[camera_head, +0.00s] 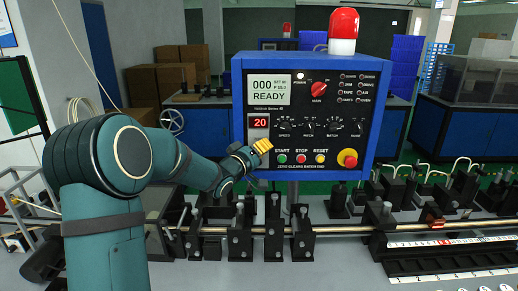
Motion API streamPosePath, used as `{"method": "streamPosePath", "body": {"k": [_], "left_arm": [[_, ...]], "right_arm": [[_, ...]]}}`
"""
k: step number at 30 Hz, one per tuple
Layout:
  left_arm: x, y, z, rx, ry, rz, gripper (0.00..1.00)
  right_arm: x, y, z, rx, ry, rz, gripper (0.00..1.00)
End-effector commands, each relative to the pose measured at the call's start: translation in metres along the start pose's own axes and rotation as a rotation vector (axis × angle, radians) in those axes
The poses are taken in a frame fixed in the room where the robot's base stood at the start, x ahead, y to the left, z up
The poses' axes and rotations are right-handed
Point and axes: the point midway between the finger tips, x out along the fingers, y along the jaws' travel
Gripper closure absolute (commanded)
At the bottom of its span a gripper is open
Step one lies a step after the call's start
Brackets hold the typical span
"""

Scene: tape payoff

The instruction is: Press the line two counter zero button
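A blue control box (357,124) with a dark front panel stands ahead. Its screen (269,88) reads 000 and READY, and a small red display (260,122) reads 20. Below are a green START button (282,158), a red STOP button (301,158) and a yellow RESET button (320,158). Small lettering under them starts with ZERO; no button labelled zero shows. My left gripper (262,147), with yellow fingertips, is at the panel's lower left, left of START and below the red display. It hides that corner; contact and finger opening are unclear. My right gripper is out of view.
A red beacon (343,24) tops the box. A red-and-yellow emergency knob (348,158) sits at its lower right. A metal rod (340,229) on black clamp blocks runs across below the box. Blue benches (190,127) and cardboard boxes (174,78) stand behind.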

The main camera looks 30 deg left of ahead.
Motion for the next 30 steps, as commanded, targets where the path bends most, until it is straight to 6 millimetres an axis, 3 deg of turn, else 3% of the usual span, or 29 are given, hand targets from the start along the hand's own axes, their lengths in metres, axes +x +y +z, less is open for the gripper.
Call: {"method": "streamPosePath", "body": {"k": [14,30], "left_arm": [[-0.007,0.003,0.004,0.000,0.000,0.000,1.00],[-0.044,0.023,0.024,0.000,0.001,0.002,1.00]], "right_arm": [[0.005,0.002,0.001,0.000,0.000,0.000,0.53],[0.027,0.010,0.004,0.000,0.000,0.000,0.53]]}}
